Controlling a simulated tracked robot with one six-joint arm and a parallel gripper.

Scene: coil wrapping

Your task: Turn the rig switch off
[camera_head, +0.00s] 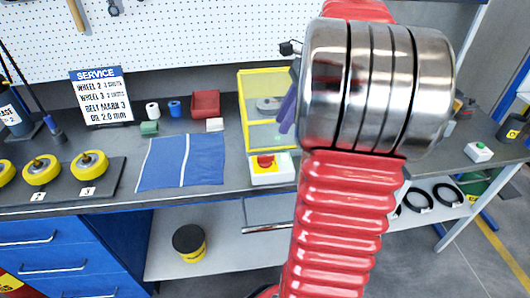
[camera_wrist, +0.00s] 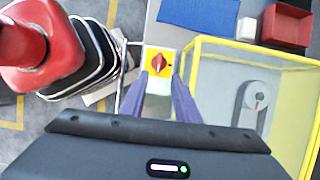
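The rig switch is a red rotary knob on a yellow plate on a white box (camera_head: 270,175), standing at the bench's front edge beside the yellow-framed case. In the wrist view the red knob (camera_wrist: 159,63) is ahead of my fingertips, its handle running roughly up and down the picture. I cannot read the on/off marks. My gripper (camera_wrist: 164,82) is open and empty, one purple finger on each side of the knob's line and apart from it. In the head view the purple fingers (camera_head: 287,112) are above the switch, partly hidden by my arm.
The yellow-framed clear case (camera_head: 262,149) with a grey part inside stands right beside the switch. A blue cloth (camera_head: 205,163), a red bin (camera_head: 206,103) and yellow wheels (camera_head: 90,165) are farther left. A metal handle bar (camera_head: 268,228) is below the bench edge.

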